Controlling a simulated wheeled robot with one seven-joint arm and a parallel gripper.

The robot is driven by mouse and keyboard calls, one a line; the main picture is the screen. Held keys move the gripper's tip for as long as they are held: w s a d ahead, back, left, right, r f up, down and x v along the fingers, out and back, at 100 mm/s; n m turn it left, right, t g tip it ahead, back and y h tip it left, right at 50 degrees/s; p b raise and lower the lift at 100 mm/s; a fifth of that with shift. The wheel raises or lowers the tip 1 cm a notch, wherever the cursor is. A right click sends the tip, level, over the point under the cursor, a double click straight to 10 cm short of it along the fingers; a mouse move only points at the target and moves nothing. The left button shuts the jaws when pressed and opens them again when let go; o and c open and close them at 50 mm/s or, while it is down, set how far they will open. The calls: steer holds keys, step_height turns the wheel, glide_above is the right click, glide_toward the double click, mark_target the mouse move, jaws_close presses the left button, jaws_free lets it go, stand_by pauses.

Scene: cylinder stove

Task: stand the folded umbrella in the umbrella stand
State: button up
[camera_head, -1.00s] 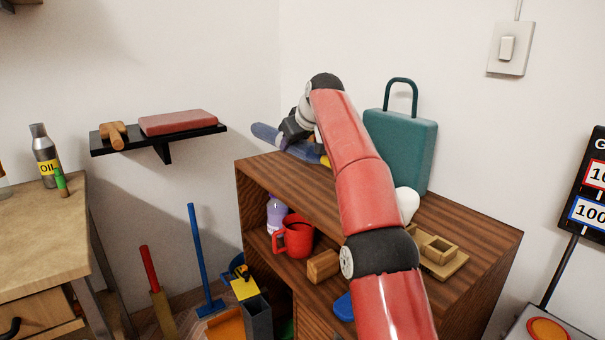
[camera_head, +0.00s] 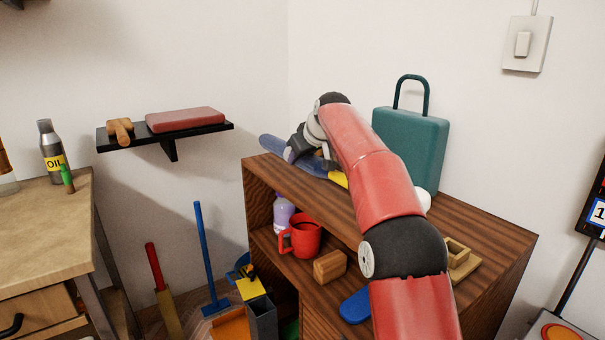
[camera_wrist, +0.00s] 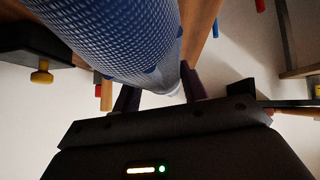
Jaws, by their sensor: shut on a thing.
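The folded umbrella (camera_head: 273,147) is blue, with what looks like a yellow end part (camera_head: 338,179). It lies nearly flat, just above or on the wooden cabinet's top; I cannot tell whether it touches. My gripper (camera_head: 305,145) is shut on it. In the wrist view the umbrella (camera_wrist: 120,40) is a large blue patterned roll running between the fingers of my gripper (camera_wrist: 160,92). A grey upright box (camera_head: 263,318) on the floor, left of the cabinet, looks like the umbrella stand. Its lower part is cut off by the frame.
The wooden cabinet (camera_head: 480,236) carries a teal case (camera_head: 412,145) behind my arm. A red mug (camera_head: 305,236) and purple bottle (camera_head: 283,212) stand on its inner shelf. A blue-handled tool (camera_head: 205,255) and a red-handled one (camera_head: 154,265) stand near the box. A workbench (camera_head: 40,215) is at left.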

mark_target(311, 157)
steer(key=shift+f+b, duration=0.35)
steer(key=shift+f, duration=1.75)
steer(key=o, duration=1.1)
steer(key=shift+f, duration=0.1)
steer(key=shift+f+b, duration=0.2)
steer(key=shift+b, duration=0.25)
steer(key=v, duration=0.8)
steer(key=shift+w+r, duration=0.35)
